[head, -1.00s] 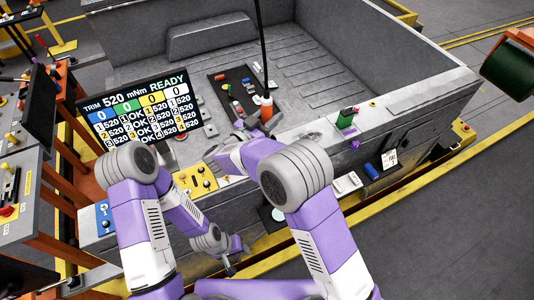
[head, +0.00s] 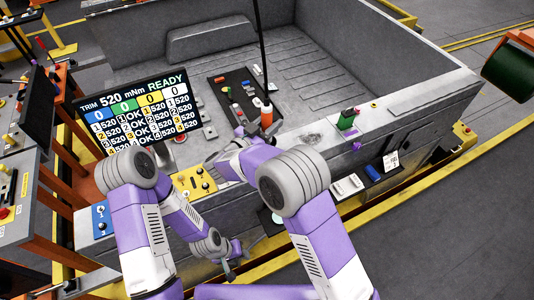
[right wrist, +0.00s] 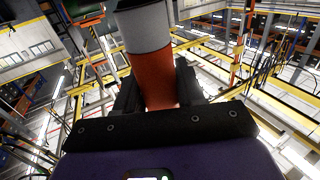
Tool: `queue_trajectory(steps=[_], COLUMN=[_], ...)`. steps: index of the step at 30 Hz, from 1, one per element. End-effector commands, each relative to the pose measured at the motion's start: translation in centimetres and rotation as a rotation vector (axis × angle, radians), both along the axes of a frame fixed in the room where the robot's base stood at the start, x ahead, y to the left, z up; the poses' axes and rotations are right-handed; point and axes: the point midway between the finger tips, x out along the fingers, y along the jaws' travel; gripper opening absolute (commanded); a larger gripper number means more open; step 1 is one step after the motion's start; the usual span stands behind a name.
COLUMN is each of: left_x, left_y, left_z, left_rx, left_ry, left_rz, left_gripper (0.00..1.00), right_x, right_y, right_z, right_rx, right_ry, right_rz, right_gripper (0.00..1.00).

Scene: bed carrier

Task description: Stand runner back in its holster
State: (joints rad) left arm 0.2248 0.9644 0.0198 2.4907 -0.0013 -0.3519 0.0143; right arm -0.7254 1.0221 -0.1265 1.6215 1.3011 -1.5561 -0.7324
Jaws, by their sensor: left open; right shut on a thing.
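The runner (head: 266,116) is an orange and white tool hanging upright from a black cable above the near edge of the grey bed. My right gripper (head: 247,132) is shut on it. In the right wrist view the runner's orange body (right wrist: 158,77) stands between the dark fingers, with a white band and dark part above. My left gripper (head: 231,264) is open and empty, low in front of the bed's near wall.
A black tray (head: 232,92) with small coloured parts lies behind the right gripper. A display (head: 137,112) reading READY stands at the left, by a yellow control panel (head: 195,182). White and blue boxes (head: 347,186) sit along the near wall. The bed floor beyond is mostly bare.

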Motion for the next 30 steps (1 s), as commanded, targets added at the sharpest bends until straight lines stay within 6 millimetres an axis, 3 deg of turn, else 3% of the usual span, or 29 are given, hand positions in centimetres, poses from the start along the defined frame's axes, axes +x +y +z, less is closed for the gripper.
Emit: queue_trajectory(steps=[20, 21, 26, 30], left_x=[0.0, 0.0, 0.0, 0.0], left_y=[0.0, 0.0, 0.0, 0.0], left_z=[-0.8, -0.7, -0.7, -0.7], left_rx=[0.0, 0.0, 0.0, 0.0], left_ry=[0.0, 0.0, 0.0, 0.0], left_rz=[0.0, 0.0, 0.0, 0.0], left_gripper=[0.43, 0.43, 0.43, 0.43], right_x=[0.0, 0.0, 0.0, 0.0], right_y=[0.0, 0.0, 0.0, 0.0], right_z=[-1.1, -1.1, -1.1, -1.1], right_rx=[0.0, 0.0, 0.001, 0.0], right_ry=[-0.004, -0.004, -0.002, -0.001], right_rz=[0.0, 0.0, 0.0, 0.0], right_gripper=[0.0, 0.44, 0.68, 0.68])
